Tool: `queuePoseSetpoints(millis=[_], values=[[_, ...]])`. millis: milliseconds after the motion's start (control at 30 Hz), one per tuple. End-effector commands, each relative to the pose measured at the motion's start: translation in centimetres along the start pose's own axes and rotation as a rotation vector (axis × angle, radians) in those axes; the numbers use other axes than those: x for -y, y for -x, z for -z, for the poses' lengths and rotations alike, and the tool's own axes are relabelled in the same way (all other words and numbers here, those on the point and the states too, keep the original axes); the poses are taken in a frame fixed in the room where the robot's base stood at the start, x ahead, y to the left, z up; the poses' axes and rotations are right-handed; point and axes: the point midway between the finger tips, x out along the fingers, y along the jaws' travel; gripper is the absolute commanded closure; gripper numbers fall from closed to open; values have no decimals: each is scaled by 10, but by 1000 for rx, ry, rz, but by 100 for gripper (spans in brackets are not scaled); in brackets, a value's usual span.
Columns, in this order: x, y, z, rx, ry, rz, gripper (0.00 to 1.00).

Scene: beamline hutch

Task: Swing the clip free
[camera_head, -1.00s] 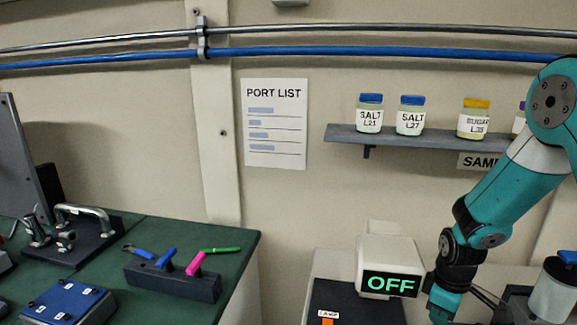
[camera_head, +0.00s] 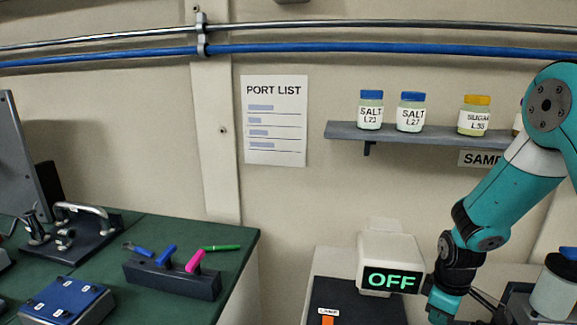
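I cannot make out for certain which thing is the clip. A dark plate (camera_head: 85,250) on the green bench at the left carries a bent metal handle and small metal fittings, too small to read in detail. My arm comes down at the right, and its teal wrist reaches the bottom edge beside a grey box with a lit OFF sign (camera_head: 391,280). My gripper's fingers are below the frame, so what they touch or hold is hidden.
The green bench (camera_head: 228,250) also bears a dark block (camera_head: 172,280) with blue and pink handles, a green pen (camera_head: 220,248) and a blue box (camera_head: 65,302). A wall shelf (camera_head: 350,133) holds several jars.

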Motion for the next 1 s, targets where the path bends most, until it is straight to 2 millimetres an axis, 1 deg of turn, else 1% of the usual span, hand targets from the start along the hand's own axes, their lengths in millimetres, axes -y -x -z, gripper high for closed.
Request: queuePoseSetpoints(millis=[200, 533, 833, 1000], values=[[2, 0, -1, 1, 0, 1, 100], [12, 0, -8, 1, 0, 2, 100], [12, 0, -8, 1, 0, 1, 100], [14, 0, -12, 1, 0, 1, 100]])
